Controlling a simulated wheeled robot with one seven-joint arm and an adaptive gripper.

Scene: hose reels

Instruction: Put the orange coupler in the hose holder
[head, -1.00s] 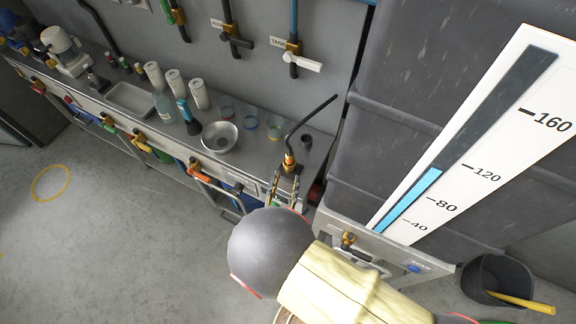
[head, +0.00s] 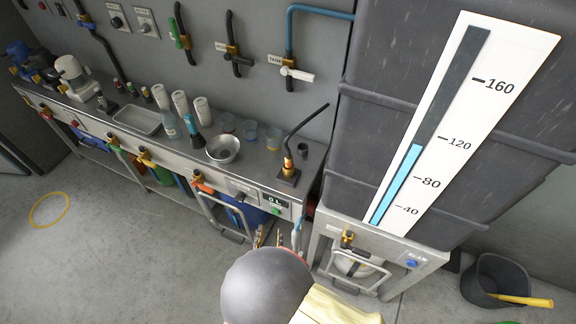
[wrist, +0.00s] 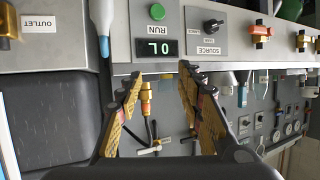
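My gripper (head: 268,238) is open and empty in front of the bench's right end; its two yellow-padded fingers also show in the wrist view (wrist: 160,92). An orange-handled brass coupler (head: 200,184) sits on the bench's front face, left of my gripper; it seems to be the one at upper right in the wrist view (wrist: 261,35). Another orange-brass fitting (head: 289,166) with a bent black pipe stands on the bench top. I cannot tell for sure which is the orange coupler. No part is clearly identifiable as the hose holder. A pale hose end (head: 297,234) hangs beside my gripper.
The bench (head: 170,158) carries a metal bowl (head: 222,149), bottles and cups. A grey tank (head: 400,70) with a level gauge stands right. Metal frames (head: 222,216) stick out from the bench front. A black bucket (head: 490,282) stands at lower right.

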